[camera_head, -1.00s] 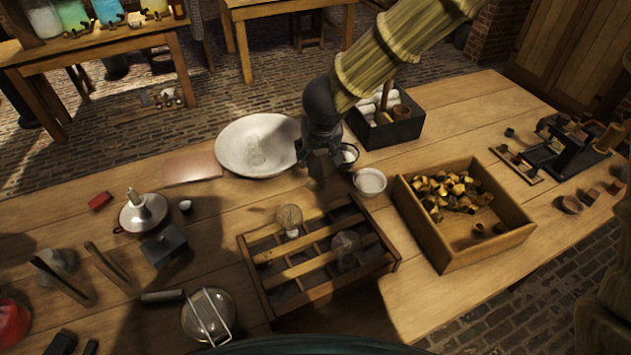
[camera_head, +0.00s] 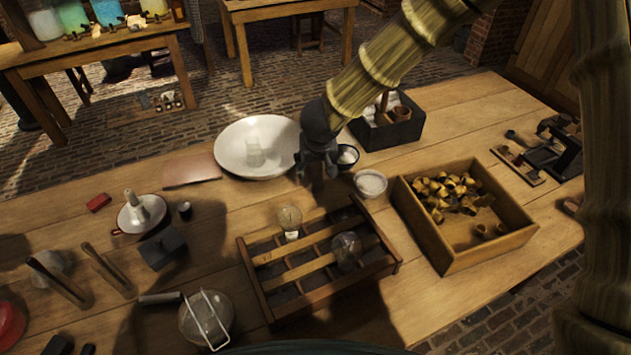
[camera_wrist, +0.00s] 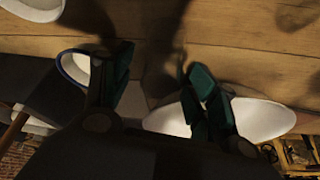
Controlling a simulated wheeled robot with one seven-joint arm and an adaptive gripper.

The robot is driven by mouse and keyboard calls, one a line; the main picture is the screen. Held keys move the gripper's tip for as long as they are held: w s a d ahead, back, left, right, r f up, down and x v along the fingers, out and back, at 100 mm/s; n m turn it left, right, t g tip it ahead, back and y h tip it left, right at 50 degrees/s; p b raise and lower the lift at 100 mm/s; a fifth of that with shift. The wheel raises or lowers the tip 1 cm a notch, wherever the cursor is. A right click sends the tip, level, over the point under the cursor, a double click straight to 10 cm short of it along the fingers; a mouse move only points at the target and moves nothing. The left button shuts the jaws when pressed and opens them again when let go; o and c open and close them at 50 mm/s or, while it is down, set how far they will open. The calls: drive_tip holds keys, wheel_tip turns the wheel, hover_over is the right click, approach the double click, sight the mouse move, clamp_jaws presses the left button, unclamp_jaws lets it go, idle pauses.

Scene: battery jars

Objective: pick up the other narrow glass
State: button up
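My gripper (camera_head: 318,170) hangs above the table between the white basin and the small bowls. Its two green-padded fingers (camera_wrist: 158,85) are apart, with nothing seen between them. I cannot tell which of these is the narrow glass meant. No glass is clearly seen in the wrist view.
A blue-rimmed cup (camera_head: 347,156) and a white bowl (camera_head: 370,183) stand close right of my gripper. Behind is a dark box (camera_head: 398,132). A wooden crate (camera_head: 452,258) of yellowish pieces stands right.

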clamp_jaws()
